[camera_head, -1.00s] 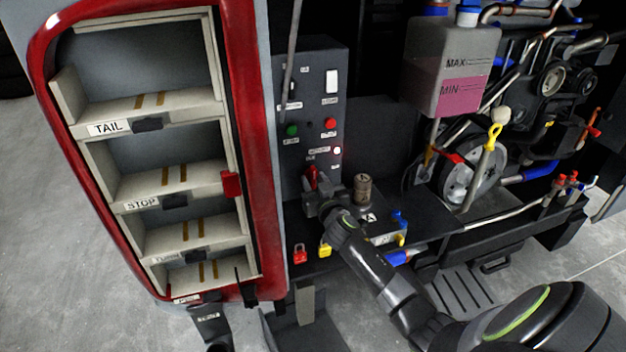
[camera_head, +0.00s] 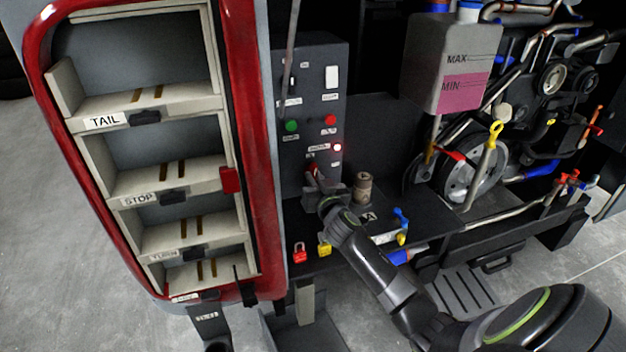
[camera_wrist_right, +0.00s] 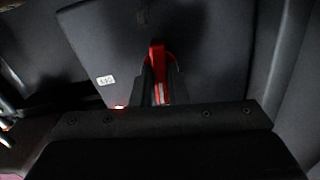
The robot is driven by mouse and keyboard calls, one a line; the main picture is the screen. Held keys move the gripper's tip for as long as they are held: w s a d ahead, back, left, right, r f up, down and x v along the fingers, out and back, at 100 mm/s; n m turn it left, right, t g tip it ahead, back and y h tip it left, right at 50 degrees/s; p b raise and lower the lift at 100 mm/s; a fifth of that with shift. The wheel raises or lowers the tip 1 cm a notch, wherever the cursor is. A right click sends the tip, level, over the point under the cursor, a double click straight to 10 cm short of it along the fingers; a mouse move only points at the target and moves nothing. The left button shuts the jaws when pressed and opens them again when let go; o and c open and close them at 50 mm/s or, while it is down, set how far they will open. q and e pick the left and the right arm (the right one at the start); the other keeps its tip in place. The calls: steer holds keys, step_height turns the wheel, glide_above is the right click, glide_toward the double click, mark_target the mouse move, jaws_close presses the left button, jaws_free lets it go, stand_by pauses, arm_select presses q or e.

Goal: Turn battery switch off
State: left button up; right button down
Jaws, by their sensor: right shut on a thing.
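The red battery switch handle (camera_wrist_right: 157,55) stands on the dark control panel (camera_head: 310,75). In the right wrist view it sits between the two fingers of my right gripper (camera_wrist_right: 158,88), which is shut on it. A small label reading OFF (camera_wrist_right: 105,80) is on the panel to the left of the handle. In the head view my right gripper (camera_head: 315,185) is at the lower part of the panel and hides most of the handle; a bit of red (camera_head: 311,168) shows above it. A red lamp (camera_head: 337,147) glows on the panel. My left gripper is not in view.
Green (camera_head: 292,126) and red (camera_head: 330,120) buttons are higher on the panel. A brown cylinder (camera_head: 363,188) stands on the ledge right of my gripper. Red (camera_head: 299,254) and yellow (camera_head: 324,249) padlocks are below. A red-framed light housing (camera_head: 262,150) borders the left.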

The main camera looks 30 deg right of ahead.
steer(key=shift+f+m+b, duration=0.15)
steer(key=shift+m+b, duration=1.5)
steer(key=shift+m, duration=0.65)
steer(key=shift+b, duration=0.35)
